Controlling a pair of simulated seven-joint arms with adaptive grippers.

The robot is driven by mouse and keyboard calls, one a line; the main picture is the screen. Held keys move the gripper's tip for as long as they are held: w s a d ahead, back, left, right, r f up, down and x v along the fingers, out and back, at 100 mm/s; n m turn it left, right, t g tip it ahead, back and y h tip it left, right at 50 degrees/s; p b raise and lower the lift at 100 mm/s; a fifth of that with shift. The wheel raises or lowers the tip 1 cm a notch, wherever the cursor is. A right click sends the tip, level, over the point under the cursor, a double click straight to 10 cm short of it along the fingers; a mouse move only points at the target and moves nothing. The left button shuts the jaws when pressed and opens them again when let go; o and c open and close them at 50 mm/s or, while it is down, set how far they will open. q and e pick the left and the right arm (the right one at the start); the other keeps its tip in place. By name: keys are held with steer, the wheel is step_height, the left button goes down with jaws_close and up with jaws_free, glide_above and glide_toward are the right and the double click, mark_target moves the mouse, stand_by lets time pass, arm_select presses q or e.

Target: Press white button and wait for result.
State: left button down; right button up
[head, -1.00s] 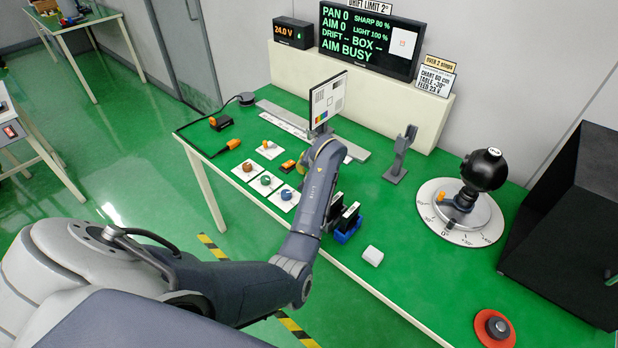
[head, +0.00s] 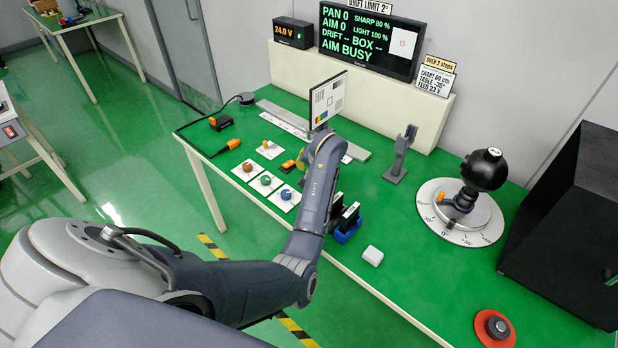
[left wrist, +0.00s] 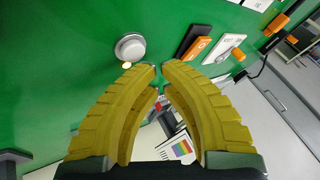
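The white button (left wrist: 130,46) is a round pale dome in a grey ring on the green table in the left wrist view, with a small glowing yellow spot at its lower edge. In the head view my left arm hides it. My left gripper (left wrist: 160,68) has yellow ribbed fingers with their tips together, empty. The tips appear just below the button in that picture; contact cannot be told. In the head view only a bit of yellow of this gripper (head: 302,171) shows beside the wrist. My right gripper is out of view.
Near the button lie an orange-and-black switch (head: 288,166) and cards with coloured knobs (head: 265,183). A test chart (head: 328,99) stands behind. A blue holder (head: 347,232), white block (head: 372,256), black camera ball (head: 484,170) and red-ringed knob (head: 495,327) are to the right.

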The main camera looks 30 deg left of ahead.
arm_select(q)
steer(key=shift+r, duration=2.5)
